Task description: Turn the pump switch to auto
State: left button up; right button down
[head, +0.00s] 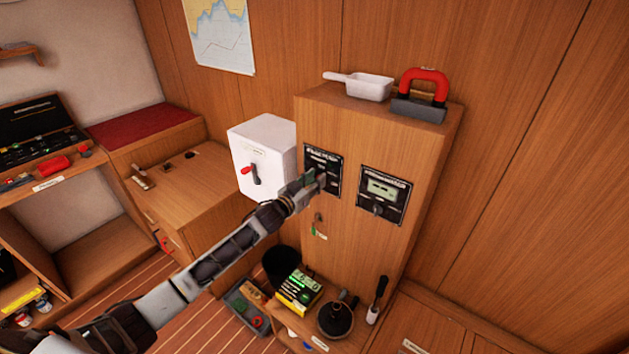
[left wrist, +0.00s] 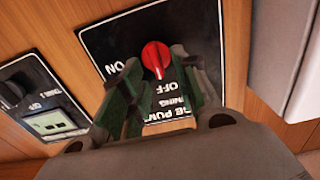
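The pump switch panel (head: 318,158) is a black plate on the front of the wooden cabinet. In the left wrist view it appears upside down, with a red knob (left wrist: 156,58) and the words ON, OFF and part of PUMP readable. My left gripper (head: 313,182) is at the panel's lower part and hides the knob in the head view. In the left wrist view its two green-lined fingers (left wrist: 160,78) are apart, with the red knob between or just beyond the tips. I cannot tell whether they touch it. My right gripper is not in view.
A second black panel (head: 385,194) with a display and dark knob is to the right. A white box (head: 262,148) with a red-tipped lever stands close on the left. A white scoop (head: 366,86) and a red-handled tool (head: 424,88) lie on the cabinet top (head: 330,100).

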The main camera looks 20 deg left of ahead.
pick_arm(q)
jog(key=shift+c, duration=0.4)
grip_shut()
jog(key=shift+m, duration=0.4)
jog(key=m, duration=0.5)
jog(key=d+m, duration=0.1)
jog(key=m, duration=0.2)
jog(key=shift+s+f, duration=0.2)
dwell(0.4)
